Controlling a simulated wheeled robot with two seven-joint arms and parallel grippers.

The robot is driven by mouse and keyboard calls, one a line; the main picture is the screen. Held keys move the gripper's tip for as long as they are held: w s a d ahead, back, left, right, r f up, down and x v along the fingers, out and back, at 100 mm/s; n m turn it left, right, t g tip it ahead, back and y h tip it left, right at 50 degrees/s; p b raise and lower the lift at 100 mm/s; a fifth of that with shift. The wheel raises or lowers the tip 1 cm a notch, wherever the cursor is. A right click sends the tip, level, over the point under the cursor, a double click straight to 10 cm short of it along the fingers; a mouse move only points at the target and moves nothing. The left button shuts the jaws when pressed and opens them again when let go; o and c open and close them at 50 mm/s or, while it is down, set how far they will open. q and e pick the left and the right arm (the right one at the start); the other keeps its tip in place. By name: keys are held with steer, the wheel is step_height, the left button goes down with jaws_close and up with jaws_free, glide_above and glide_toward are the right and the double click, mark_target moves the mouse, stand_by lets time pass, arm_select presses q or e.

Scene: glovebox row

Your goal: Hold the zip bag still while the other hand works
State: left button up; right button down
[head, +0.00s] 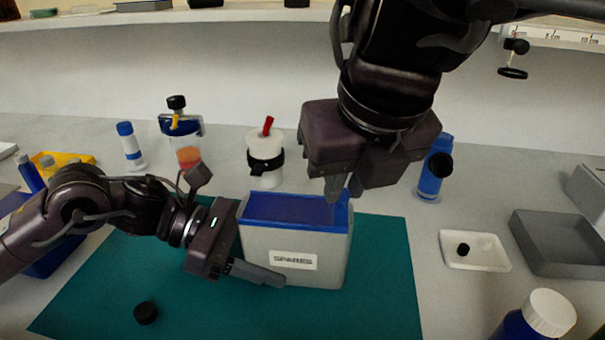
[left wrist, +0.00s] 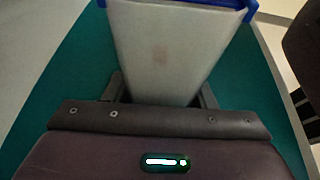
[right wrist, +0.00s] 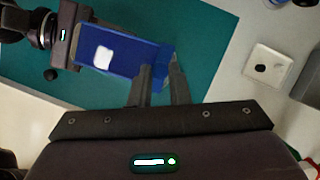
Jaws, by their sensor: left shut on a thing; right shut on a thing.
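The zip bag (head: 280,235), pale grey with a blue top and a SPARES label, stands upright on the teal mat (head: 385,300). My left gripper (head: 260,272) is shut on its lower left end; in the left wrist view the bag's pale wall (left wrist: 160,60) sits between the fingers. My right gripper (head: 343,190) points down at the top right corner, its fingers closed on the blue edge there; the exact part held is hard to make out. In the right wrist view the blue top (right wrist: 125,58) shows a white patch.
A black cap (head: 146,312) lies on the mat at front left. A white dish (head: 475,251) with a small black piece and a grey tray (head: 556,243) stand at right. Bottles line the back, including a blue one (head: 431,180) behind my right gripper. A white-capped bottle (head: 545,315) is front right.

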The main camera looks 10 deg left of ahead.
steer(key=shift+d, duration=0.25)
arm_select(q)
steer(key=shift+a+f, duration=0.1)
arm_select(e)
steer(key=c, duration=1.3)
jaws_free()
steer(key=shift+c, duration=0.2)
steer(key=shift+a, duration=0.1)
steer(key=v, duration=1.2)
steer(key=shift+s, duration=0.1)
arm_select(q)
steer(key=o, duration=1.6)
